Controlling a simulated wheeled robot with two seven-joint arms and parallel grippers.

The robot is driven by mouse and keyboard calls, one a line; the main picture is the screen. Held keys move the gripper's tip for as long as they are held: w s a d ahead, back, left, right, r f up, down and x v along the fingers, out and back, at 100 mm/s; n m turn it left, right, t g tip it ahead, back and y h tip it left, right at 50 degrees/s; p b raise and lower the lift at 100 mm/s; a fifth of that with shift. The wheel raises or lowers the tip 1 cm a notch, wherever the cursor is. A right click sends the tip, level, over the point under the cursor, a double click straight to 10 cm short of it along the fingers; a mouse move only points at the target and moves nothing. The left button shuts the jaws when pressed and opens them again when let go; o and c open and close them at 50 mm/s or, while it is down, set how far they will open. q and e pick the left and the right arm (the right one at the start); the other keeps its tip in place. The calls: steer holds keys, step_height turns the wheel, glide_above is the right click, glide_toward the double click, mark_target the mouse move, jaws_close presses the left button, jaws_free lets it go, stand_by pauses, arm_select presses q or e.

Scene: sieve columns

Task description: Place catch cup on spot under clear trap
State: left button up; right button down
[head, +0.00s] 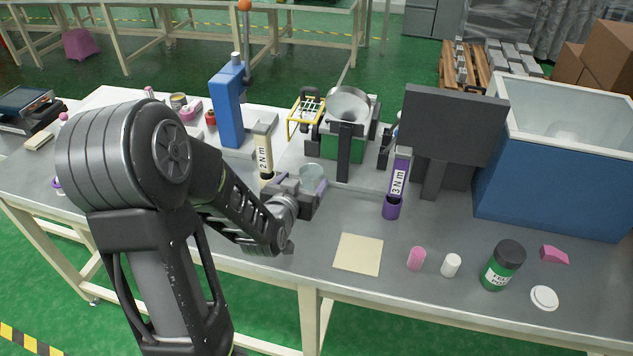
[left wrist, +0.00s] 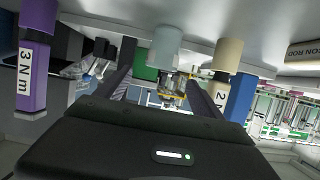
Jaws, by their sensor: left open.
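A translucent pale cup (head: 312,176), which looks like the catch cup, stands on the bench in front of the funnel stand. My left gripper (head: 303,193) is at the cup with its fingers apart. In the left wrist view the cup (left wrist: 166,46) shows between and just beyond the spread fingertips, and the fingers do not appear closed on it. A metal funnel (head: 349,104) sits on a dark stand behind the cup, with a green block beneath. I cannot tell which part is the clear trap, or make out a spot under it. My right gripper is not in view.
A cream "2 Nm" tool (head: 264,145) stands left of the cup and a purple "3 Nm" tool (head: 397,180) right. A pale square (head: 358,254) lies in front. A dark monitor (head: 453,125), blue bin (head: 550,180) and green-labelled jar (head: 502,266) are further right.

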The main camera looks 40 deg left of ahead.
mark_target(314, 168)
arm_select(q)
steer(key=shift+w+a+f, duration=0.15)
steer(key=shift+w+f, duration=0.15)
steer(key=shift+r, duration=0.15)
steer(key=shift+s+r, duration=0.15)
steer(key=shift+s, duration=0.1)
steer(key=shift+x, duration=1.35)
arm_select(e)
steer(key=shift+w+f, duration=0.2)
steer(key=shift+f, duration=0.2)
arm_select(q)
steer(key=shift+w, duration=0.1)
steer(key=shift+x, duration=2.6)
steer(key=shift+c, duration=0.6)
